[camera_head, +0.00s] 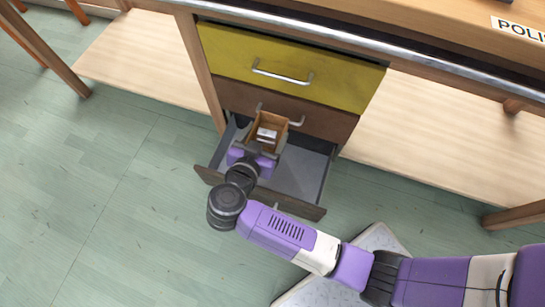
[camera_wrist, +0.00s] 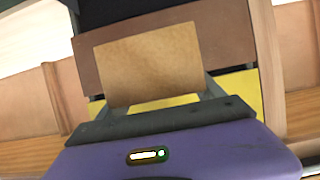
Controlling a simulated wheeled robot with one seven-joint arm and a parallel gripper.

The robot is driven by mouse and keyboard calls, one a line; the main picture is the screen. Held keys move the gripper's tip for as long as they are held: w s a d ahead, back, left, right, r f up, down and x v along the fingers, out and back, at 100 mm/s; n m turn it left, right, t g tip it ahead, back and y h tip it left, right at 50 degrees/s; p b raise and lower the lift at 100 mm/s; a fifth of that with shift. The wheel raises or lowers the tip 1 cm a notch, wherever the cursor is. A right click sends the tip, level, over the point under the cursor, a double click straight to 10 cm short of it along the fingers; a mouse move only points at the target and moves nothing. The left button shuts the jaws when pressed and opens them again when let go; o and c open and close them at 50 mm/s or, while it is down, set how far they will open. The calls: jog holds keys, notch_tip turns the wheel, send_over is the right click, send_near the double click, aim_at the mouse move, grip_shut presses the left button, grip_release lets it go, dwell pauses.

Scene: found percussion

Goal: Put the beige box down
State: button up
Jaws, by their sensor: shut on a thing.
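The beige box (camera_wrist: 148,62) shows a plain tan face in the wrist view. In the head view the box (camera_head: 257,128) looks open-topped, with a small pale thing showing in it. My gripper (camera_head: 266,142) is shut on the box and holds it over the open bottom drawer (camera_head: 305,174), near the drawer's back, in front of the brown drawer. The fingers also show in the wrist view (camera_wrist: 168,100), at the box's near edge. Whether the box touches the drawer floor is hidden.
A shut yellow drawer (camera_head: 290,65) and a shut brown drawer (camera_head: 318,117) with metal handles sit above the open one. The open drawer's grey floor is clear at right. Wooden shelves (camera_head: 150,60) flank the drawers. The green floor is open at left.

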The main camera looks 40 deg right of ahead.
notch_tip(320, 180, down, 18)
jog(key=b, duration=0.9)
jog(key=shift+f, duration=0.55)
jog(key=o, duration=1.5)
jog(key=shift+f, duration=0.1)
jog(key=shift+c, duration=0.2)
jog(key=r+p+v, duration=0.1)
jog(key=p+v, duration=0.4)
jog(key=v, duration=0.7)
jog(key=shift+r, duration=0.15)
